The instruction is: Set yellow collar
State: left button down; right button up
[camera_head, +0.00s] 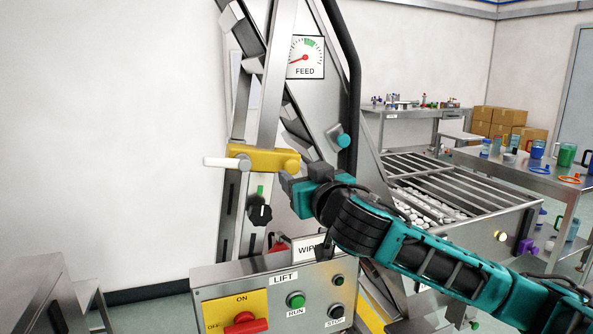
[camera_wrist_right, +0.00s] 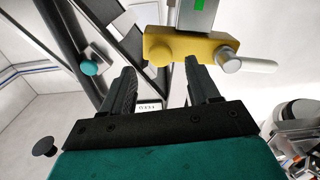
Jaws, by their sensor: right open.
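The yellow collar (camera_head: 265,159) sits around an upright metal rail on the elevator, with a round yellow knob at its right end and a white handle (camera_head: 222,162) sticking out to the left. My right gripper (camera_head: 291,183) is just below and right of the collar's right end. In the right wrist view the collar (camera_wrist_right: 190,49) lies beyond the fingertips, with its handle (camera_wrist_right: 255,66) at the right. My right gripper (camera_wrist_right: 164,78) is open, with nothing between its fingers. Whether a finger touches the collar is unclear. My left gripper is not in view.
Below the collar are a green mark (camera_head: 260,190) and a black knob (camera_head: 259,211). A control panel (camera_head: 285,271) with LIFT buttons and a red-on-yellow switch stands in front. A teal knob (camera_head: 343,141) is at upper right. A grated bin (camera_head: 440,190) stands behind my right arm.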

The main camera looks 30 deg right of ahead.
aim_at(293, 168)
jog(key=shift+x, duration=1.9)
grip_shut()
